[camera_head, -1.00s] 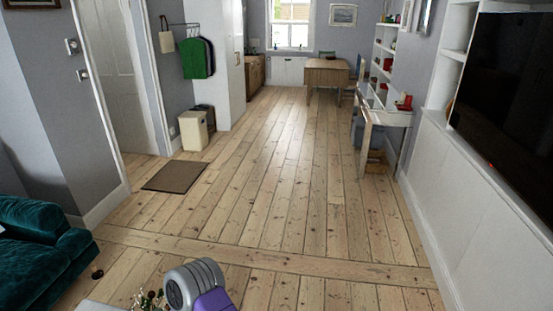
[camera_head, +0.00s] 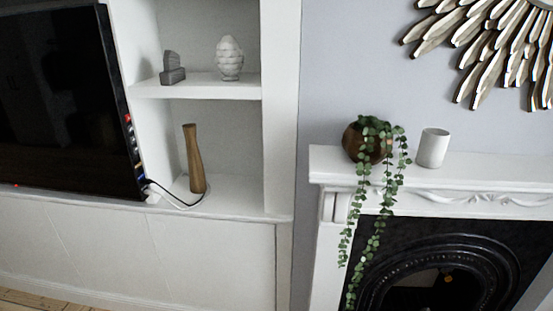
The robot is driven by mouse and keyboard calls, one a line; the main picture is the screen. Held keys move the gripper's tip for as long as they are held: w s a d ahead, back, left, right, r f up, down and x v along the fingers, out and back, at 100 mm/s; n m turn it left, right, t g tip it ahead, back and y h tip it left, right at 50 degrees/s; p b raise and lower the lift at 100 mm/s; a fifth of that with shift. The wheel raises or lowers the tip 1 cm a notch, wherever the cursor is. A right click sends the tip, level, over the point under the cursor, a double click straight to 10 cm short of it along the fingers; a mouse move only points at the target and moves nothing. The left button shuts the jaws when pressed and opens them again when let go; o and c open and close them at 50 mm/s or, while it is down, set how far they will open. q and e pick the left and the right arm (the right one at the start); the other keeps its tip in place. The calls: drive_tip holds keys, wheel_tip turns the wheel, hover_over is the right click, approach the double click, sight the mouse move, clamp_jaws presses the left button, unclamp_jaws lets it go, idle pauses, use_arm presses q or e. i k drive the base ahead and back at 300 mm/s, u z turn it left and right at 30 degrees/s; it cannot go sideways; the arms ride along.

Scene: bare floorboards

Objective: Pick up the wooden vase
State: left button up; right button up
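The wooden vase (camera_head: 194,160) is a tall, slim brown piece, slightly tilted in the picture. It stands upright on the lower shelf (camera_head: 235,203) of a white alcove, just right of the black television. A cable lies by its base on the shelf. Neither of my grippers is in view.
The television (camera_head: 66,95) is left of the vase. The upper shelf (camera_head: 200,88) holds a grey ornament (camera_head: 173,70) and a white one (camera_head: 229,58). A white mantel (camera_head: 450,180) holds a trailing plant (camera_head: 370,145) and a white cup (camera_head: 432,148). A black fireplace (camera_head: 400,265) is below.

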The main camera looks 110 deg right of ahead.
sight(198, 182)
drive_tip(key=z, duration=2.25)
drive_tip(key=i, duration=1.8)
drive_tip(key=z, duration=0.3)
